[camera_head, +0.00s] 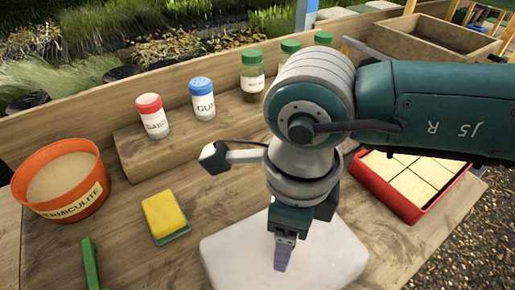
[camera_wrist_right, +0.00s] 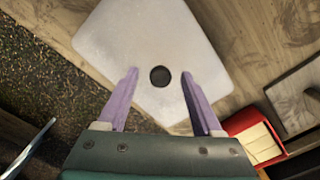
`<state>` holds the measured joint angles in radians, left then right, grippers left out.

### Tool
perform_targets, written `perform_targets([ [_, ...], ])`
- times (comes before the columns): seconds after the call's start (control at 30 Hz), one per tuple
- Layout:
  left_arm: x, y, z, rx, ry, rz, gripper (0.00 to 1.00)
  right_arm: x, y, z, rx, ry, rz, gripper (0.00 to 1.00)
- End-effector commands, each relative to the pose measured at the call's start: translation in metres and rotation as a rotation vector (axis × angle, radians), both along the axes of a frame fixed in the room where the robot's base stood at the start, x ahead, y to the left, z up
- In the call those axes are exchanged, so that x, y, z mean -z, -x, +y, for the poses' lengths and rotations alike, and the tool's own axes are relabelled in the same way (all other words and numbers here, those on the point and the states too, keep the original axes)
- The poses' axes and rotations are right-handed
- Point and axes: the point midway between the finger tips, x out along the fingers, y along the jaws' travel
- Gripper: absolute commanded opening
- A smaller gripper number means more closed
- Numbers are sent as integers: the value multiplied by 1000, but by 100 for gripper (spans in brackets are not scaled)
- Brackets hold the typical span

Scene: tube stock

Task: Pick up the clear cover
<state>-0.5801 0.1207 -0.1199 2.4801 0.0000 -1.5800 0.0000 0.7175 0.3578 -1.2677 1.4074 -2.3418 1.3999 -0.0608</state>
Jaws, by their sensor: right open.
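The clear cover (camera_head: 333,258) looks like a whitish, cloudy slab with rounded corners, lying on the wooden bench at the front middle in the head view. In the right wrist view the cover (camera_wrist_right: 125,45) shows a dark round spot, a knob or a hole, near its middle. My right gripper (camera_head: 283,258) points down over the cover. In the wrist view its two purple fingers (camera_wrist_right: 159,73) are apart, with the dark spot between their tips and nothing visibly gripped. I cannot tell whether the tips touch the cover. My left gripper is not in view.
A red tray (camera_head: 412,211) of pale blocks stands right of the cover. A yellow sponge (camera_head: 163,215), an orange vermiculite tub (camera_head: 96,204) and a green-handled item (camera_head: 90,262) lie left. Shakers and green-capped jars stand on a raised ledge (camera_head: 130,143) behind.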

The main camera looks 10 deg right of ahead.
Motion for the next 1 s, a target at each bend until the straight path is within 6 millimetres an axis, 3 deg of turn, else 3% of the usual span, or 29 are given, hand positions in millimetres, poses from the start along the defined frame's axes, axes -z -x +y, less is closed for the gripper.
perform_targets([
  [0.07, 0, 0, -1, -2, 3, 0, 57, 0, 0, 0, 0, 0, 0, 62],
  [0.6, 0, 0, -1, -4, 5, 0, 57, -1, 0, 0, 1, 0, 0, 1],
  [1.0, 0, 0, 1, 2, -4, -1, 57, -1, 0, 0, 1, 0, 0, 0],
])
